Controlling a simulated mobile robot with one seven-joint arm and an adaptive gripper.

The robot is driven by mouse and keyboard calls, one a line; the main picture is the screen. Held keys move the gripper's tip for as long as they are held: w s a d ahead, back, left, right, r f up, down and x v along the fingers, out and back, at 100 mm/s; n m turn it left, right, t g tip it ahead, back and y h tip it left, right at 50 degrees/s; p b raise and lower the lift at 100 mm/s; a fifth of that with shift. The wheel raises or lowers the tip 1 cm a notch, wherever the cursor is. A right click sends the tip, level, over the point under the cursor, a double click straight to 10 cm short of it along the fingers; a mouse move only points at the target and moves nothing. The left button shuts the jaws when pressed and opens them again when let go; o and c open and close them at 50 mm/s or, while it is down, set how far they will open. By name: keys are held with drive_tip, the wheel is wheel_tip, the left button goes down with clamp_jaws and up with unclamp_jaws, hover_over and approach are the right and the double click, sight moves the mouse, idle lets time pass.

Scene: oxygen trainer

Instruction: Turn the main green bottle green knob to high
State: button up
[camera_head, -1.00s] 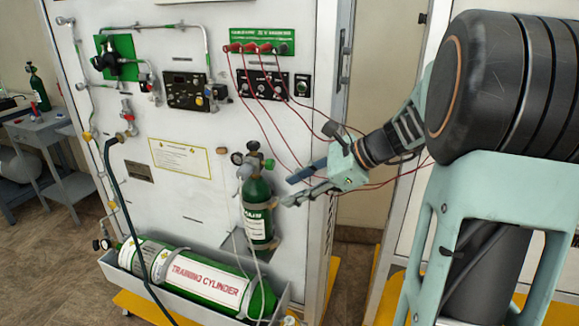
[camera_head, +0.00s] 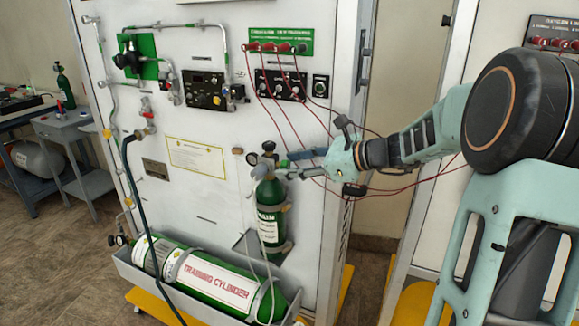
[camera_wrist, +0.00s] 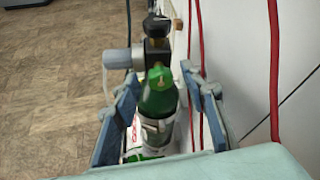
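The main green bottle (camera_head: 271,212) stands upright in a bracket on the white panel, with a dark valve and regulator (camera_head: 265,165) on top. In the wrist view the bottle (camera_wrist: 157,103) is in the middle, and its small green knob (camera_wrist: 158,77) faces me below the dark valve head. My gripper (camera_head: 289,165) is just right of the valve, pointing left at it. In the wrist view my gripper (camera_wrist: 162,76) is open, with one finger on each side of the knob and a gap to both. Contact is not visible. The knob is not clear in the head view.
A green training cylinder (camera_head: 205,275) lies in a trough below. Red cables (camera_head: 325,130) hang from the panel beside my gripper. A dark hose (camera_head: 133,200) runs down the left of the panel. A grey cart (camera_head: 66,127) stands farther left.

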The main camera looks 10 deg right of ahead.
drive_tip(key=shift+w+a+f, duration=0.2)
drive_tip(key=shift+w+a, duration=0.1)
drive_tip(key=shift+a, duration=0.05)
clamp_jaws()
